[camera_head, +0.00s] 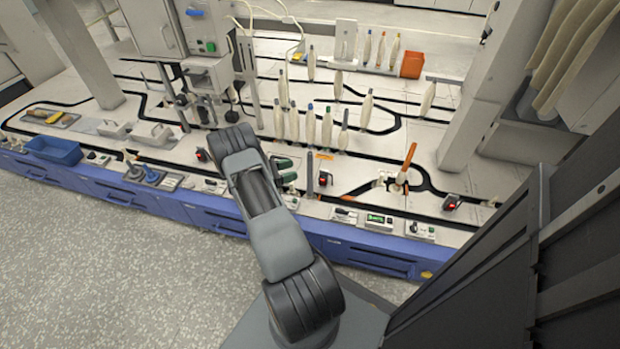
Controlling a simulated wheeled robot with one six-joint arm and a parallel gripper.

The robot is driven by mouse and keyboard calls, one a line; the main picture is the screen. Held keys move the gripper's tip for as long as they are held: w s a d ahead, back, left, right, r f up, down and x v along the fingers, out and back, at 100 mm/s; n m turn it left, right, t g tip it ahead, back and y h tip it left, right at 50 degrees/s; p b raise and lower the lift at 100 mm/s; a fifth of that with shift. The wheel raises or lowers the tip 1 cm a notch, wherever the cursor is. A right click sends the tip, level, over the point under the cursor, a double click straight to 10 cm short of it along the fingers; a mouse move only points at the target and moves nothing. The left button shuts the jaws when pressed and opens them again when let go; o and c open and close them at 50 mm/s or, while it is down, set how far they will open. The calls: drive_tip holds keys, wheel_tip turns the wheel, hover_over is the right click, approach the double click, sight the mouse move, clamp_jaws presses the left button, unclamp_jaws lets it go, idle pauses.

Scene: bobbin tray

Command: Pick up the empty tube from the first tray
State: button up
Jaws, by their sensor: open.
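A slim bare orange-brown tube (408,158) stands tilted at the right of the bench, its lower end at a small pale fixture on the black track. It looks free of yarn. I cannot tell clearly what its foot rests in. My arm reaches up over the front of the bench, left of this tube and well apart from it. My gripper cannot be made out; the arm hides its own far end. Small dark-red and black trays sit on the track, one right of the tube (452,203), one near the middle (325,178) and one at the left (200,154).
Several pale wound bobbins (327,128) stand upright behind the middle of the bench. A grey upright post (310,175) stands beside the middle tray. A blue bin (53,150) is at the left and an orange box (412,64) at the back. A white pillar (470,115) rises at the right.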

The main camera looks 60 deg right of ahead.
sight(310, 175)
drive_tip(key=b+x, duration=0.2)
drive_tip(key=x, duration=0.7)
drive_tip(key=shift+d+b, duration=0.25)
drive_tip(key=shift+b, duration=0.1)
drive_tip(key=shift+s, duration=0.1)
clamp_jaws()
